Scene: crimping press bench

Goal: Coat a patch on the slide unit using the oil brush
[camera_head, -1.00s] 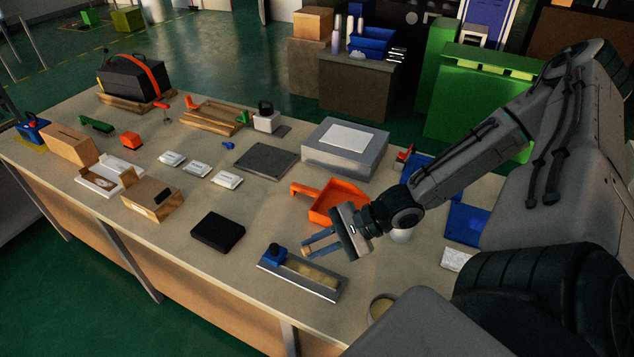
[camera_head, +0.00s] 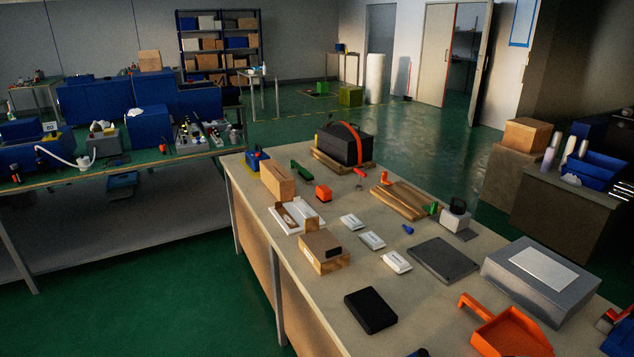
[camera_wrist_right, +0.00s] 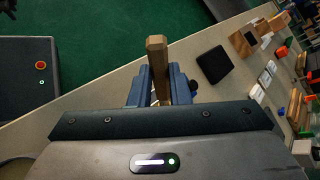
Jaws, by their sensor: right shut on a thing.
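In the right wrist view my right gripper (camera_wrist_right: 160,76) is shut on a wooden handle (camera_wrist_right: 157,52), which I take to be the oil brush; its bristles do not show. In that view a small blue part (camera_wrist_right: 193,87), probably the slide unit's blue block, peeks out beside the right finger; the rest of the slide unit is hidden. In the head view only a dark blue bit (camera_head: 419,353), likely the same block, shows at the bottom edge. Contact between brush and slide unit cannot be seen.
A black pad (camera_head: 371,310) lies on the bench (camera_head: 300,262), with a cardboard box (camera_head: 324,251) beyond it. An orange dustpan (camera_head: 512,334) and a grey case (camera_head: 541,281) are at the right. White packets (camera_head: 372,240) lie mid-bench. Bare floor runs left of the bench.

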